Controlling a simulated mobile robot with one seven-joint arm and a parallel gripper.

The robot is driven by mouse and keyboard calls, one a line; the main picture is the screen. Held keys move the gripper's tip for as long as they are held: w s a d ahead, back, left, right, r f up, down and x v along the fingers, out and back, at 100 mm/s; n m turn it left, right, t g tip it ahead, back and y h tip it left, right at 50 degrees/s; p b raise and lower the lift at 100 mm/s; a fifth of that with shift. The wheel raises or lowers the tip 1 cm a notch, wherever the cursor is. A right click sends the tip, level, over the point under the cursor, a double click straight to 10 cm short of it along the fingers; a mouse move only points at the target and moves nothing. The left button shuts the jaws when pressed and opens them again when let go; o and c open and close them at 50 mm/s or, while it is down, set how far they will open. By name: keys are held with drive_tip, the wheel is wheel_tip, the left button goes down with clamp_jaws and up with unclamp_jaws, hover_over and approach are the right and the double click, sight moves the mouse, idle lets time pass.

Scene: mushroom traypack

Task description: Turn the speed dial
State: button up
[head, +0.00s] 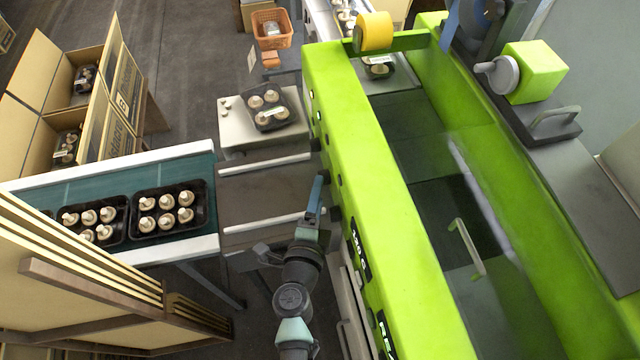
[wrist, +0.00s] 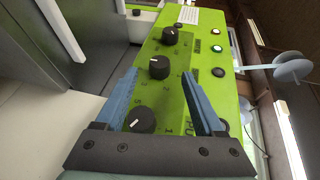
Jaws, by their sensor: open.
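Three black dials with white pointer marks sit in a row on the machine's green panel in the wrist view: a near dial (wrist: 142,120), a middle dial (wrist: 158,67) and a far dial (wrist: 170,35). I cannot read which one is the speed dial. My gripper (wrist: 158,75) is open and empty, with its blue fingers apart. The near dial shows between the fingers, and the middle dial shows around fingertip level; contact cannot be told. In the head view my gripper (head: 317,187) is beside the left side of the green machine (head: 335,95), where the dials are hidden.
Round buttons (wrist: 217,48) lie right of the dials. In the head view, a conveyor (head: 110,170) carries black mushroom trays at left. A small table (head: 235,130) with another tray stands behind my gripper. Cardboard boxes (head: 110,85) are at far left.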

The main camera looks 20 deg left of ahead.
drive_tip(key=x, duration=0.3)
drive_tip(key=shift+w, duration=0.25)
drive_tip(key=shift+f+b, duration=0.1)
drive_tip(key=shift+b, duration=0.2)
clamp_jaws()
